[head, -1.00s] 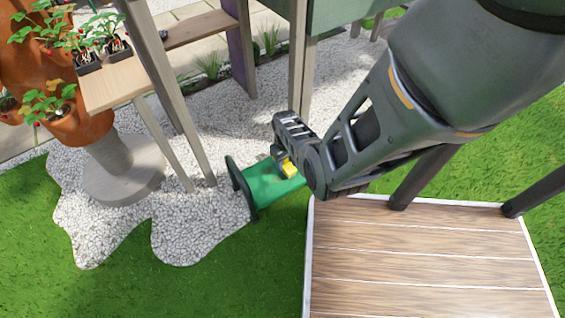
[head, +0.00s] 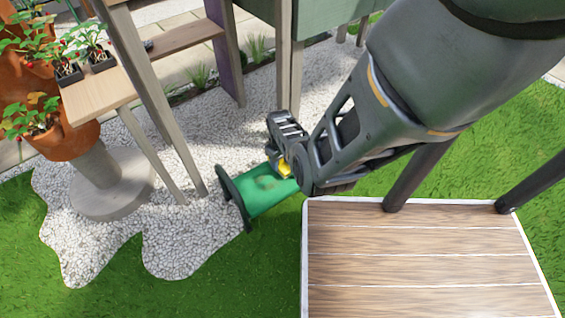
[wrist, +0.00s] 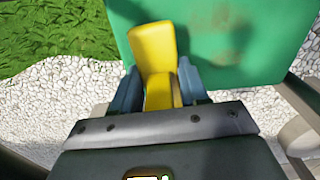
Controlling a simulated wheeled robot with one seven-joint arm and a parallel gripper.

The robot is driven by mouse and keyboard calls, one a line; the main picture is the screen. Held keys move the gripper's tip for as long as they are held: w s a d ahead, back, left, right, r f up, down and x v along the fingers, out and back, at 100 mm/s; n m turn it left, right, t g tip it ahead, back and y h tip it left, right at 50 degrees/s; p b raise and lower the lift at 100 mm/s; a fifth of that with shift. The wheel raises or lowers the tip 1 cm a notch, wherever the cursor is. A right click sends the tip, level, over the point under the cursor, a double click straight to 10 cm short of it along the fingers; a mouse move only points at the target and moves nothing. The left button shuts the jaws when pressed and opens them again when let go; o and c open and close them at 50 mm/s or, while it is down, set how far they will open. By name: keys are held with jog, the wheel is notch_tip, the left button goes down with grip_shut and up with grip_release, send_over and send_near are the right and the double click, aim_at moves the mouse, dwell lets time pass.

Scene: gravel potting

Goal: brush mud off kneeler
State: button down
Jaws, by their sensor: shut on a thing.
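The green kneeler (head: 264,193) stands at the edge of the gravel and the grass, with a dark end frame on its left; my arm hides its right end. In the wrist view its green pad (wrist: 272,42) shows brownish mud smudges. My gripper (head: 284,165) is shut on a yellow tool (head: 285,169), which I take to be the brush. In the wrist view the yellow tool (wrist: 153,50) stands between the two blue-grey fingers of my gripper (wrist: 158,88), over the pad. I cannot tell whether it touches the pad.
A wooden deck (head: 420,262) lies at the lower right. A wooden bench (head: 105,88) with potted plants and a terracotta planter (head: 70,140) stand at the left. White gravel (head: 185,240) and grass lie around the kneeler.

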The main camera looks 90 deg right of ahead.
jog(key=shift+w+a+f+p, duration=0.1)
jog(key=shift+w+a+p, duration=0.15)
jog(key=shift+w+a, duration=1.1)
jog(key=shift+w+a+r+p, duration=0.1)
jog(key=shift+w+a+p, duration=0.2)
jog(key=shift+w+a, duration=0.95)
jog(key=shift+w+a+f+p, duration=0.1)
jog(key=shift+w+a+p, duration=0.15)
jog(key=shift+w+a, duration=1.1)
jog(key=shift+w+d, duration=0.35)
jog(key=shift+d, duration=0.05)
notch_tip(320, 180, up, 6)
jog(key=p, duration=0.5)
jog(key=shift+d+p, duration=0.2)
jog(key=shift+p, duration=0.2)
jog(key=shift+r, duration=0.2)
jog(key=shift+r+p, duration=1.45)
